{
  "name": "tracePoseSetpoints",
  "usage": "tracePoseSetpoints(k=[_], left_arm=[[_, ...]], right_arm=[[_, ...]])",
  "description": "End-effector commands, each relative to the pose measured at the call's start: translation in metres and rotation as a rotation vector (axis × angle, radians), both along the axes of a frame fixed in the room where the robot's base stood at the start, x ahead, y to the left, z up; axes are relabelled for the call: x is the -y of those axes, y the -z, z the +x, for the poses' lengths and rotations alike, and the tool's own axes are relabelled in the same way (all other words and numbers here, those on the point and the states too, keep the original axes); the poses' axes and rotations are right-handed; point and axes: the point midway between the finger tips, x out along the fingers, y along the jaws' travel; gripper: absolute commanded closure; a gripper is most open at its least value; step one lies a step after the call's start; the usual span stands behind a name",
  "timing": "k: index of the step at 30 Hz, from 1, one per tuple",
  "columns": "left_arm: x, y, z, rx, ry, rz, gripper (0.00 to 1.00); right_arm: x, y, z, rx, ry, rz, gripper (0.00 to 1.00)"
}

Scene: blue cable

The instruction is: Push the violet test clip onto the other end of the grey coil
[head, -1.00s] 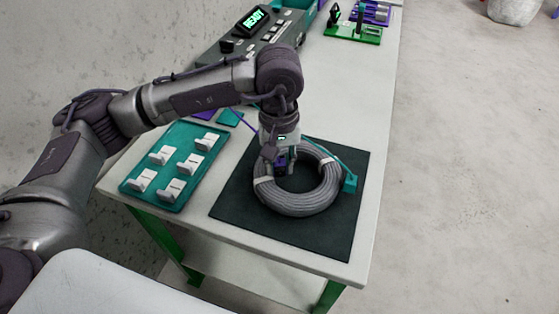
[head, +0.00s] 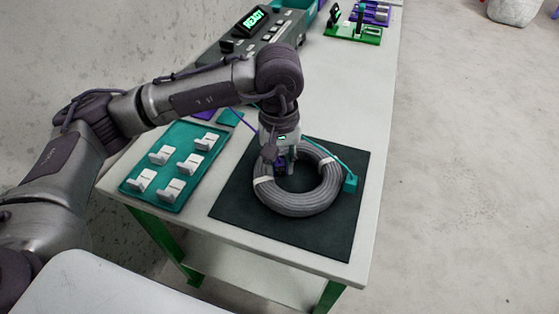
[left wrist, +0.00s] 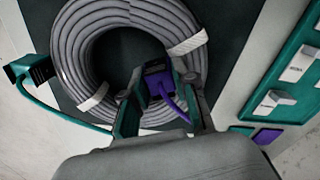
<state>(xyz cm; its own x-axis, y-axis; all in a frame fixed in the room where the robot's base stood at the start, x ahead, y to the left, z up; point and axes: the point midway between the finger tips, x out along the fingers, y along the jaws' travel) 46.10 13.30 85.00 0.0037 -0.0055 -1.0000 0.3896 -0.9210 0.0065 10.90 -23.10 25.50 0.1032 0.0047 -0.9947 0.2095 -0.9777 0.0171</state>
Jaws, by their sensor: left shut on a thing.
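The grey coil (head: 318,203) lies flat on a dark mat (head: 345,235), tied with white bands. In the left wrist view the coil (left wrist: 75,50) fills the upper left. My left gripper (head: 285,163) is shut on the violet test clip (head: 280,162) at the coil's inner far-left side. In the left wrist view the violet clip (left wrist: 158,82) sits between the two fingertips, over the coil's ring, with its violet lead running back. The fingers hide whether it touches a cable end. A teal clip (head: 350,184) with a teal lead is at the coil's right side. My right gripper is out of view.
A teal tray (head: 150,200) with several white tagged pieces lies left of the mat. A tester with a lit READY display (head: 254,19) stands behind. A green board (head: 352,30) is at the far end. The table's right side is clear.

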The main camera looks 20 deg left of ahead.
Motion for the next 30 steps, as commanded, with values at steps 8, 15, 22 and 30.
tracePoseSetpoints(k=[8,15,22,30], left_arm=[[0.0002,0.0017,-0.0009,-0.004,0.001,0.001,0.87],[0.0001,0.0019,-0.001,-0.004,0.001,0.001,0.87],[0.0002,0.0022,-0.0011,-0.005,0.001,0.001,0.87],[0.0002,0.0024,-0.0012,-0.005,0.001,0.001,0.87]], right_arm=[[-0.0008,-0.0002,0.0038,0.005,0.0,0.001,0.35],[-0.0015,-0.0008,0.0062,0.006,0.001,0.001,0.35],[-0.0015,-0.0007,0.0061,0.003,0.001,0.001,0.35],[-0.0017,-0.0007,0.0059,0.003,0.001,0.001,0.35]])
